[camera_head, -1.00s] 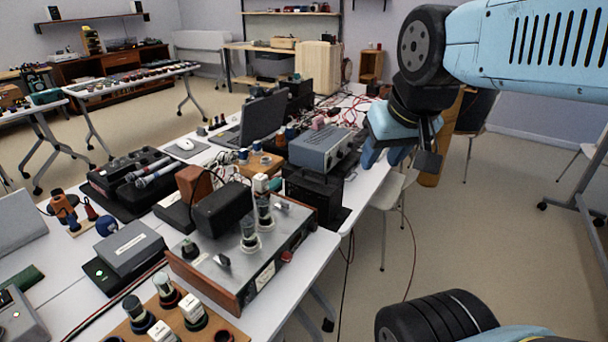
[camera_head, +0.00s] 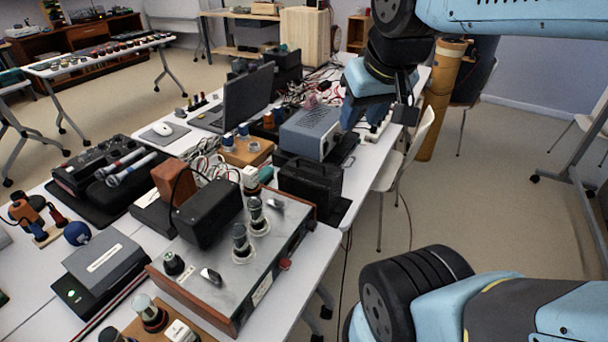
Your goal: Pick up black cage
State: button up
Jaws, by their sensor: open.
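No object is plainly a cage with open bars. A black box with a handle-like top (camera_head: 311,186) stands on the white table behind the tube amplifier, near the table's right edge. A smaller black block (camera_head: 208,213) sits on the amplifier's metal top. I cannot tell which of them is the black cage. My gripper (camera_head: 377,114) is open and hangs above the table's right edge. In the picture it is above and right of the black box, apart from it. Nothing shows between its fingers, though the arm partly hides them.
A blue-grey device (camera_head: 311,132) stands behind the black box, close to my gripper. A laptop (camera_head: 243,98) and tangled cables lie farther back.

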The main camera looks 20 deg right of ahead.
jog(key=w+f+n+g, duration=0.1)
jog(key=w+f+n, duration=0.1)
jog(key=w, duration=0.5)
jog(key=w+f+n+g, duration=0.1)
jog(key=w+f+n, duration=0.15)
jog(key=w, duration=0.45)
jog(key=n+g, duration=0.2)
jog(key=n, duration=0.2)
send_over(311, 161)
jog(key=shift+m+h, duration=0.25)
jog(key=shift+h, duration=0.05)
notch_tip(311, 161, down, 16)
jog(key=shift+s+d+f, duration=0.15)
jog(key=shift+f, duration=2.75)
grip_shut()
jog(key=shift+w, duration=0.2)
